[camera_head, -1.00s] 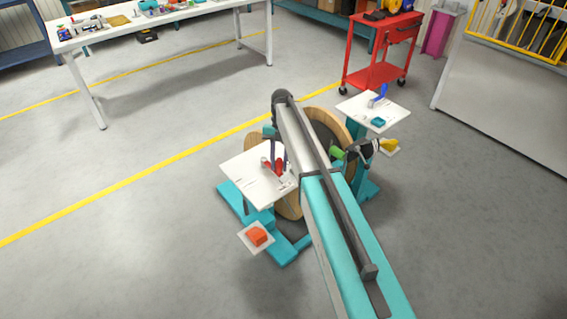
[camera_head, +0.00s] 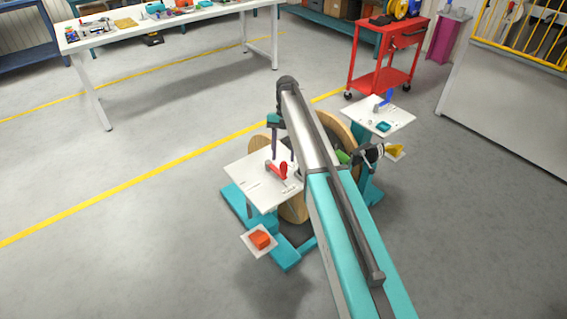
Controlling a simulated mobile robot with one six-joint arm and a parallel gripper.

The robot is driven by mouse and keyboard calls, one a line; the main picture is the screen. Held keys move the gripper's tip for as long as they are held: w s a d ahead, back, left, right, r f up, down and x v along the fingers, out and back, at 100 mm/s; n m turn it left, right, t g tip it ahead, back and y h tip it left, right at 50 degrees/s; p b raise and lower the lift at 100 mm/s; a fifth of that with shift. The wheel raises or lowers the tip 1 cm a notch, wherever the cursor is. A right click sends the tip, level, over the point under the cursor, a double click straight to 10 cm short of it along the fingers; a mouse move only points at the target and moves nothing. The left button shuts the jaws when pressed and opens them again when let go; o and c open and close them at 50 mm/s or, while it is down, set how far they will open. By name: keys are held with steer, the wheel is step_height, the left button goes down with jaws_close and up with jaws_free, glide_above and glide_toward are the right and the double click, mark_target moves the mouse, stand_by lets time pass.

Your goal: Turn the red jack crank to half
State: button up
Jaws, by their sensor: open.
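The red jack crank (camera_head: 276,171) sits on a white panel (camera_head: 252,184) on the left side of the cable reel stand. Its red knob is at the right end of the lever. My gripper (camera_head: 283,157) hangs from the end of my arm just above and behind the crank. I cannot tell whether a finger touches the crank. My arm hides part of the wooden reel (camera_head: 342,130).
A blue crank (camera_head: 384,100) and a teal piece (camera_head: 382,127) are on a second white panel (camera_head: 360,110) at the right. An orange block (camera_head: 260,239) is low at the front left. A red cart (camera_head: 380,80) and a white table (camera_head: 150,30) stand behind. The left floor is clear.

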steer(key=v, duration=0.8)
stand_by(0.4)
